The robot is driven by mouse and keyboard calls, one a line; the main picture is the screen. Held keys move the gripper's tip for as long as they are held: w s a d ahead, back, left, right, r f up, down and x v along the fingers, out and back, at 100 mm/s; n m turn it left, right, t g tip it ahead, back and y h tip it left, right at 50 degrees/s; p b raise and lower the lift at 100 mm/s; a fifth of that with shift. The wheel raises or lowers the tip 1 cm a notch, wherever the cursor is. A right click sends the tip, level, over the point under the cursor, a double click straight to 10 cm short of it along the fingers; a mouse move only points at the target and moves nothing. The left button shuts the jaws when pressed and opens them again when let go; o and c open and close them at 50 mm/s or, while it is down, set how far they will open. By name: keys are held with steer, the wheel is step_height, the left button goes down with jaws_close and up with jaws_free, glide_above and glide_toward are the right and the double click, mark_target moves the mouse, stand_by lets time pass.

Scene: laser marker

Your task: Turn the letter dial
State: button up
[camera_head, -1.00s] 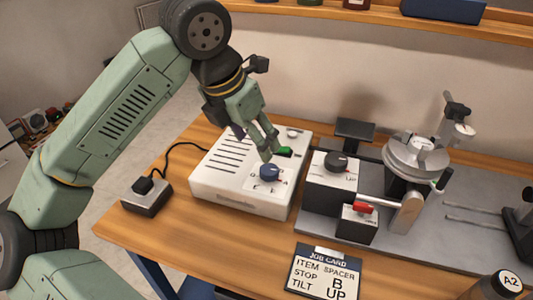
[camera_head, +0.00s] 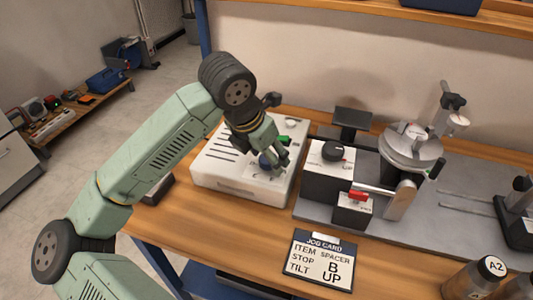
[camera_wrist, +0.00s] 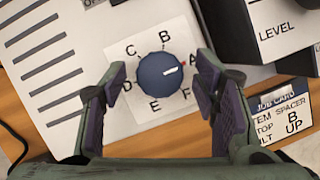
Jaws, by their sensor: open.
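The letter dial is a round blue knob (camera_wrist: 160,76) on a white plate, ringed by black letters A to F. Its white line points toward A, where a small red mark shows. In the head view the dial (camera_head: 265,162) is partly hidden by my gripper (camera_head: 279,166). In the wrist view my gripper (camera_wrist: 161,88) is open, with one purple-padded finger on each side of the dial and gaps between pads and knob. The job card (camera_head: 318,261) lies at the table's front and reads item SPACER, stop B, tilt UP.
The dial's white box (camera_head: 240,190) has vent slots and a green button (camera_head: 284,140). Right of it stand a black-knobbed box (camera_head: 331,165), a red switch (camera_head: 357,195) and a round metal fixture (camera_head: 410,150). Jars (camera_head: 466,284) stand at the front right.

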steer(key=shift+c, duration=0.6)
steer(key=c, duration=1)
steer(key=shift+f+b, duration=0.1)
steer(key=shift+b, duration=0.4)
steer(key=n+b, duration=0.2)
steer(key=b, duration=0.1)
steer(key=shift+f+t+y, duration=0.25)
steer(key=shift+t+y, duration=0.05)
steer(key=shift+y, duration=0.1)
steer(key=n+b, duration=0.2)
steer(key=b, duration=0.2)
steer(key=shift+d+n+y, duration=0.1)
steer(key=shift+n+y, duration=0.2)
steer(key=shift+y, duration=0.1)
steer(key=n+y+b, duration=0.1)
steer(key=n+b, duration=0.3)
steer(key=b, duration=0.1)
steer(key=shift+d+r+t+y, duration=0.1)
steer(key=shift+t+y, duration=0.2)
steer(key=shift+y, duration=0.1)
steer(key=shift+d+r+n+y+b, duration=0.15)
steer(key=shift+n+y+b, duration=0.35)
steer(key=shift+n+b, duration=1.1)
steer(key=shift+r, duration=0.1)
